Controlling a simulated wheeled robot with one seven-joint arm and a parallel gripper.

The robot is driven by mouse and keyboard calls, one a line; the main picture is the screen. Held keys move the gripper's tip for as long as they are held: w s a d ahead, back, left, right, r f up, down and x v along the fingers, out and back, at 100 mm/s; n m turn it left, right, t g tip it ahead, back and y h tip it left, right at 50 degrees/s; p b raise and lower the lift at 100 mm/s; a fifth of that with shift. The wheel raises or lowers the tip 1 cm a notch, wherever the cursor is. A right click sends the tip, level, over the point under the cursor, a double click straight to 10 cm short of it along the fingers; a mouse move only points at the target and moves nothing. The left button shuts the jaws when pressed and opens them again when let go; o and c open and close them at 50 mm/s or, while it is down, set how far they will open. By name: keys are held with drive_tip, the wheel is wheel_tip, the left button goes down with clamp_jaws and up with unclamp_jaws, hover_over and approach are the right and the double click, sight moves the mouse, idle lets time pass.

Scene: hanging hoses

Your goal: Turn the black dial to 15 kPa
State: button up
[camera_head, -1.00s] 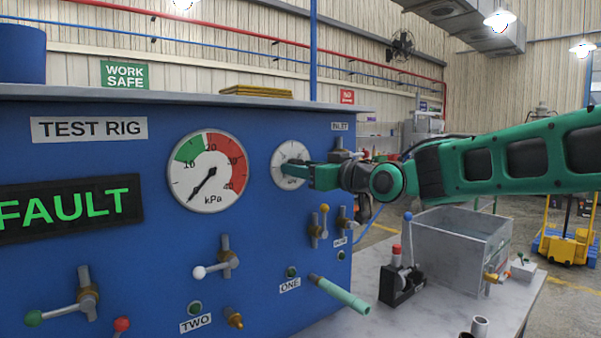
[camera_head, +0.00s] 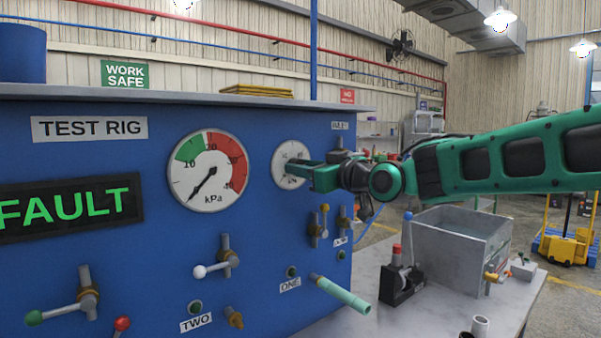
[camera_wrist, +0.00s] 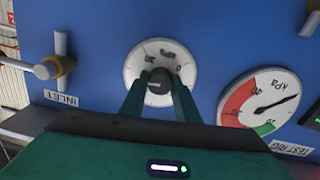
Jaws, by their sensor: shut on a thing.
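The black dial (camera_wrist: 159,82) sits at the centre of a round white scale plate (camera_wrist: 160,55) on the blue panel in the wrist view, which looks upside down. My gripper (camera_wrist: 160,90) has its two green fingers on either side of the dial and is shut on it. In the head view my gripper (camera_head: 292,174) reaches in from the right and hides the dial and part of the white plate (camera_head: 283,155). The large kPa gauge (camera_head: 209,172) has green and red bands, and its needle points to the lower left, near the low end.
A FAULT display (camera_head: 65,206) is left of the gauge. Several valve handles, including a white-tipped one (camera_head: 215,268), and a teal hose (camera_head: 340,294) stick out below. A metal tank (camera_head: 460,240) stands on the bench at right.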

drive_tip(key=shift+f+n, duration=0.15)
drive_tip(key=shift+n, duration=3.75)
drive_tip(key=shift+f+n, duration=0.1)
drive_tip(key=shift+n, duration=3.8)
drive_tip(key=shift+s+a, duration=0.1)
drive_tip(key=o, duration=1)
drive_tip(key=shift+o, duration=0.2)
drive_tip(key=shift+r, duration=0.1)
drive_tip(key=v, duration=1)
drive_tip(key=shift+s+d, duration=0.2)
drive_tip(key=shift+d, duration=0.15)
